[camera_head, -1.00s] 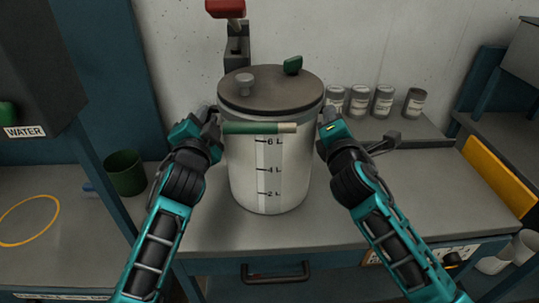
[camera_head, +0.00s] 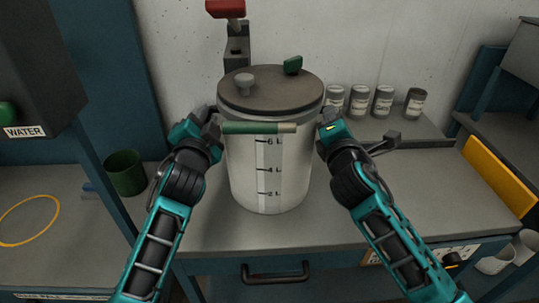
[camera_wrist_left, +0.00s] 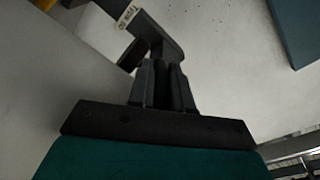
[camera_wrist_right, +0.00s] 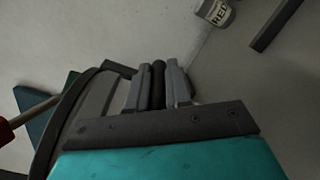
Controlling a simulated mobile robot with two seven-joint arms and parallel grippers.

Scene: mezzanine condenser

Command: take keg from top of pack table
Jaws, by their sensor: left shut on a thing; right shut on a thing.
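The keg (camera_head: 285,170) is a large pale cylinder with a dark lid, a litre scale and a green-and-tan bar across its upper front. It stands upright on the grey pack table (camera_head: 345,215) in the head view. My left gripper (camera_head: 212,118) is at the keg's left side and my right gripper (camera_head: 327,118) at its right side, both near the rim. In the left wrist view, the fingers (camera_wrist_left: 162,85) are closed on a dark part, likely a side handle. In the right wrist view, the fingers (camera_wrist_right: 158,85) are closed on a dark bar beside the lid (camera_wrist_right: 88,110).
A red-topped fixture (camera_head: 237,45) stands close behind the keg. Several labelled tins (camera_head: 358,102) sit on a low shelf at the back right. A green cup (camera_head: 125,173) is at the left, beside a blue upright post. The tabletop right of the keg is fairly clear.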

